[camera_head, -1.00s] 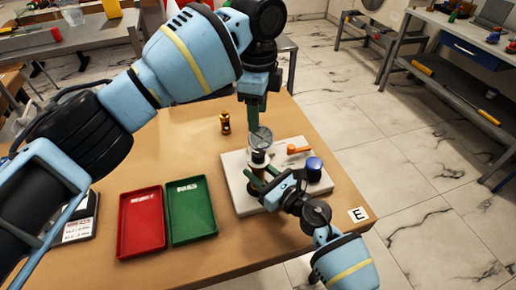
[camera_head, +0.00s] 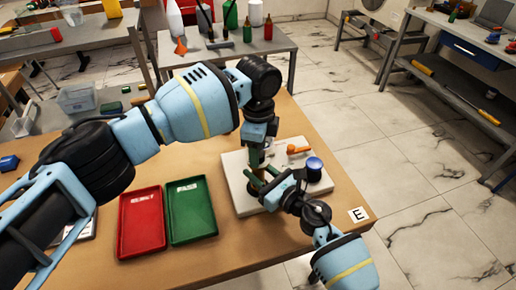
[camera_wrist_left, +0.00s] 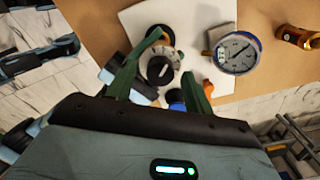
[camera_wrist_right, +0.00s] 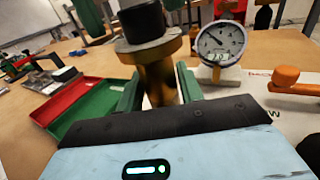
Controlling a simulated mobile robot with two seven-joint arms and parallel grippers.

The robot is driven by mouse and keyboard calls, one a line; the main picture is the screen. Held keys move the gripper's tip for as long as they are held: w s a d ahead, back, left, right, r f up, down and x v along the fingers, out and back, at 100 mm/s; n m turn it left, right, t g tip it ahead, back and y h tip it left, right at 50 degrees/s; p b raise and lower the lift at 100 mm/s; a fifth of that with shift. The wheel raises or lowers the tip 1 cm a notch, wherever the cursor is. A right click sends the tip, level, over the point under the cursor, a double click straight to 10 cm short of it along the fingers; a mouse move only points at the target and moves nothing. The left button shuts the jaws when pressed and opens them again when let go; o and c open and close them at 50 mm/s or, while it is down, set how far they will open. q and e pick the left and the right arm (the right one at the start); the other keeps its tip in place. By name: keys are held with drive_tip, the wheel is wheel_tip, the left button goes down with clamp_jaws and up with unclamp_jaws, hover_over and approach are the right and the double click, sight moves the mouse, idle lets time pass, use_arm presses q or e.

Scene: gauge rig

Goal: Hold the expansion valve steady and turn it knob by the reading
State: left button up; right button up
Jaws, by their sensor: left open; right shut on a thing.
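The expansion valve has a brass body (camera_wrist_right: 157,82) and a black knob with a pale dial ring (camera_wrist_left: 160,70). It stands upright on a white plate (camera_head: 237,190). My right gripper (camera_wrist_right: 158,95) is shut on the brass body below the knob. My left gripper (camera_wrist_left: 172,58) is open over the valve, its green fingers on either side of the knob in the left wrist view; I cannot tell whether they touch it. A round gauge (camera_wrist_right: 221,42) with a dark needle stands beside the valve and also shows in the left wrist view (camera_wrist_left: 237,52). My left arm hides it in the head view.
An orange-handled lever (camera_head: 298,150) and a blue cap (camera_head: 314,164) sit on the plate. A red tray (camera_head: 142,222) and a green tray (camera_head: 191,210) lie to the left. The table's right edge is close.

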use_arm(q)
drive_tip(key=shift+f, duration=0.3)
drive_tip(key=c, duration=1)
drive_tip(key=shift+n, duration=1.5)
drive_tip(key=o, duration=1)
drive_tip(key=shift+r, duration=0.1)
wheel_tip(320, 180, up, 12)
